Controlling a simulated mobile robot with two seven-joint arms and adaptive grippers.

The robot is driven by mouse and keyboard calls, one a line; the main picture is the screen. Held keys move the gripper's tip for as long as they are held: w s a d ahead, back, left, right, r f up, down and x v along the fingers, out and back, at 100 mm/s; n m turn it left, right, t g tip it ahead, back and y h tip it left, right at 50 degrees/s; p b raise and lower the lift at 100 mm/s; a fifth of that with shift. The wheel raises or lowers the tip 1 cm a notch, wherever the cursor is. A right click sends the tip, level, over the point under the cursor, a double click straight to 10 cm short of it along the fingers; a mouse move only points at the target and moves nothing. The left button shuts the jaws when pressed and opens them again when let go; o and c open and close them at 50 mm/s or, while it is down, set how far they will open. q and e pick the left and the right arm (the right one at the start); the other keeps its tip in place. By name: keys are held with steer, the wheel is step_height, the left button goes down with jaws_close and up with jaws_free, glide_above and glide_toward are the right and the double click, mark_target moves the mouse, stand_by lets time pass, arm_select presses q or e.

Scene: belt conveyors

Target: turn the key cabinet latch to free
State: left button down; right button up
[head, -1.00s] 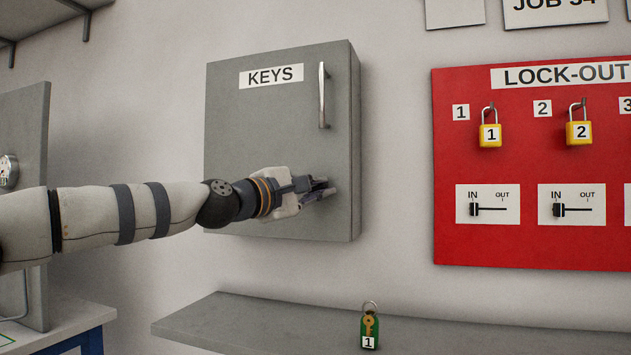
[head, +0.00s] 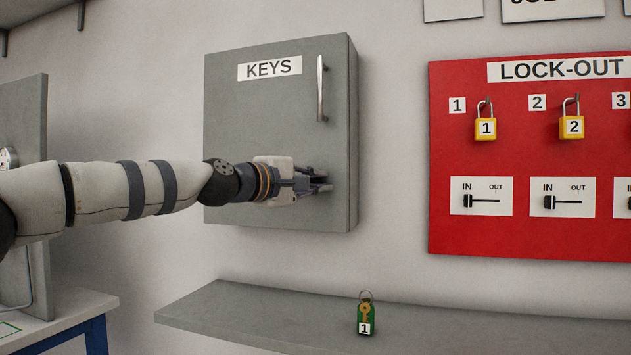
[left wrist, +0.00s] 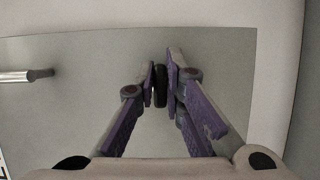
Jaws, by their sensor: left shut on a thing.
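The grey key cabinet (head: 265,125) hangs on the wall with its door shut, a KEYS label (head: 270,67) and a vertical bar handle (head: 321,88). My left gripper (head: 322,186) is at the lower right of the door. In the left wrist view the left gripper (left wrist: 161,85) is shut on a small dark latch knob (left wrist: 160,88) between its fingertips, against the grey door (left wrist: 90,70). The gripper hides the latch in the head view. My right gripper is not in view.
A red lock-out board (head: 470,235) with yellow padlocks (head: 485,128) and IN/OUT sliders is to the right. A grey panel (head: 25,120) stands at the left.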

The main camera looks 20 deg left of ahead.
arm_select(q)
steer(key=c, duration=1.7)
jaws_free()
steer(key=shift+s, duration=0.1)
steer(key=v, duration=1.1)
steer(key=shift+s+a, duration=0.25)
steer(key=shift+s, duration=0.1)
